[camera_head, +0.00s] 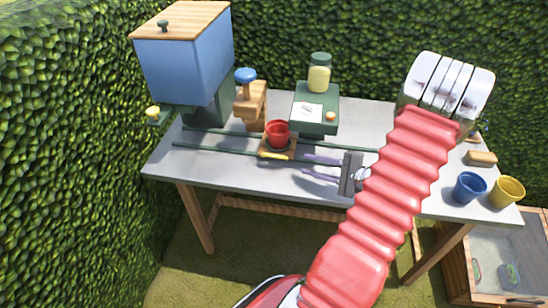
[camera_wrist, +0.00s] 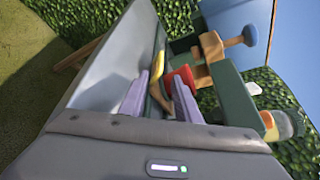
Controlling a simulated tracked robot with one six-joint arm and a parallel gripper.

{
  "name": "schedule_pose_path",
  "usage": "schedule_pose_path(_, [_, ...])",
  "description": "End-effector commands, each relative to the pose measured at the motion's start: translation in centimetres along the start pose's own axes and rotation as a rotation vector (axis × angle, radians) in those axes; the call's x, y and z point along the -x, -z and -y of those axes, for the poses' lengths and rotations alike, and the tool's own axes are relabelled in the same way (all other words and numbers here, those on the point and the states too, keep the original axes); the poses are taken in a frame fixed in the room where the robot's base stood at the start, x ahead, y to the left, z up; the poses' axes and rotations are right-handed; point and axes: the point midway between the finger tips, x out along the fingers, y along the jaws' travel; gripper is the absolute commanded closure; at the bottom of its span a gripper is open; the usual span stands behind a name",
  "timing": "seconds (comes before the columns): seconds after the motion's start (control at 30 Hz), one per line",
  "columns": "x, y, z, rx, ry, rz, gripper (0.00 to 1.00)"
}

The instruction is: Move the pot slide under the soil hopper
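The pot slide (camera_head: 291,150) is a small wooden carriage on two dark green rails, with a red pot (camera_head: 277,130) standing upright on it and a yellow handle (camera_head: 272,155) at its front. The soil hopper (camera_head: 182,68) is a blue box with a wooden lid, on a green stand at the table's left end; the slide is to its right. My gripper (camera_head: 304,166) is open, its purple fingers pointing left, just right of the handle. In the wrist view the handle (camera_wrist: 160,97) shows in the gap between the fingers (camera_wrist: 160,88), with the red pot (camera_wrist: 180,77) beyond.
A wooden press with a blue knob (camera_head: 246,76) stands behind the rails, left of the slide. A green stand (camera_head: 316,122) with a jar (camera_head: 319,76) is behind, to the right. Blue (camera_head: 469,188) and yellow pots (camera_head: 506,191) stand at the right end. The rails left of the slide look clear.

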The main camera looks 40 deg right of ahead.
Motion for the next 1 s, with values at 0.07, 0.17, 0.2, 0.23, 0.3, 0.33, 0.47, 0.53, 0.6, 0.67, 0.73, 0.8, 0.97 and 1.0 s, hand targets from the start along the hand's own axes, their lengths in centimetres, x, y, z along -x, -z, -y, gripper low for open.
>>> schedule_pose_path(0.07, [0.0,0.0,0.0,0.000,-0.001,0.001,0.71])
schedule_pose_path(0.17, [-0.1,-0.1,0.0,0.000,-0.002,0.001,0.71])
schedule_pose_path(0.2, [-0.2,-0.1,0.0,0.000,-0.002,0.002,0.71])
schedule_pose_path(0.23, [-0.3,-0.1,0.0,0.000,-0.002,0.002,0.71])
schedule_pose_path(0.3, [-0.8,-0.1,0.0,0.000,-0.003,0.003,0.71])
schedule_pose_path(0.33, [-1.0,-0.1,0.0,0.000,-0.003,0.004,0.71])
schedule_pose_path(0.47, [-2.4,-0.2,-0.1,0.001,-0.004,0.005,0.71])
schedule_pose_path(0.53, [-3.3,-0.2,-0.1,0.001,-0.004,0.005,0.71])
schedule_pose_path(0.6, [-4.3,-0.1,-0.1,0.001,-0.005,0.005,0.71])
schedule_pose_path(0.67, [-5.1,-0.1,-0.1,0.000,-0.005,0.005,0.71])
schedule_pose_path(0.73, [-6.1,-0.2,-0.1,0.000,-0.004,0.005,0.71])
schedule_pose_path(0.8, [-7.1,-0.2,-0.1,0.000,-0.004,0.005,0.71])
schedule_pose_path(0.97, [-9.2,-0.1,-0.1,0.001,-0.004,0.004,0.71])
schedule_pose_path(1.0, [-9.8,-0.1,-0.1,0.001,-0.005,0.005,0.71])
